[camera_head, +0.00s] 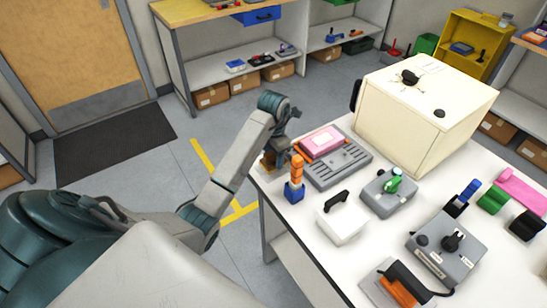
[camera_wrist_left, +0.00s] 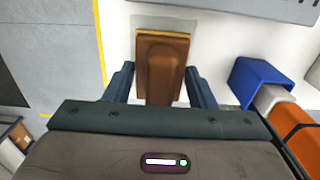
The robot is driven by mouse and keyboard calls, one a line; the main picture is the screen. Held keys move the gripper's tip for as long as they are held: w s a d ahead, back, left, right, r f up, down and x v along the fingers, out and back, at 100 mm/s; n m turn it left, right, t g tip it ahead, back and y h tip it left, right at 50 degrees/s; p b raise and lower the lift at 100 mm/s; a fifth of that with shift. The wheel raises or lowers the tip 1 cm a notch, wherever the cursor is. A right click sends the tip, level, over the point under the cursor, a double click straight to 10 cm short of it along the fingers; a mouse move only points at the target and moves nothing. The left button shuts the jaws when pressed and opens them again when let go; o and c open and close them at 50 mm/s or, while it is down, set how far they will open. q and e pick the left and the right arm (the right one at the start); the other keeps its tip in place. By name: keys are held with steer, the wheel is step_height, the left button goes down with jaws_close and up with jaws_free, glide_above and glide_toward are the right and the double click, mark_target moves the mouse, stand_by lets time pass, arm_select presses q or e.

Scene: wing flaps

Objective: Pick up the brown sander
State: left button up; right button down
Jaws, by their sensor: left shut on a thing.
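The brown sander (camera_wrist_left: 160,65) is between the two fingers of my left gripper (camera_wrist_left: 161,86) in the left wrist view. The fingers are closed on its sides, and its far end extends past them over a pale grey square patch. In the head view my left gripper (camera_head: 275,152) is at the table's near left corner, pointing down. A small brown part of the sander (camera_head: 267,162) shows there; the arm hides most of it. I cannot tell whether the sander touches the table. My right gripper is not in view.
A blue and orange tool (camera_head: 294,180) stands close to the right of the gripper. A grey ridged tray (camera_head: 335,160) with a pink block is just behind. A large cream box (camera_head: 425,105) stands at the back. Several other tools crowd the white table (camera_head: 315,257).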

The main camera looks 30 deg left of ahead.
arm_select(q)
steer(key=shift+r+p, duration=0.5)
steer(key=shift+r, duration=0.35)
steer(key=s+p, duration=0.1)
steer(key=s, duration=0.1)
steer(key=s+d+p, duration=0.1)
steer(key=s+p, duration=0.1)
steer(key=s, duration=0.1)
steer(key=shift+s+d+r, duration=0.2)
steer(key=shift+s+d, duration=0.1)
steer(key=s+d+p, duration=0.2)
steer(key=s+d, duration=0.1)
steer(key=s, duration=0.7)
steer(key=shift+r, duration=0.25)
steer(key=shift+w, duration=0.1)
steer(key=o, duration=0.3)
steer(key=shift+c, duration=0.8)
steer(key=shift+f, duration=0.1)
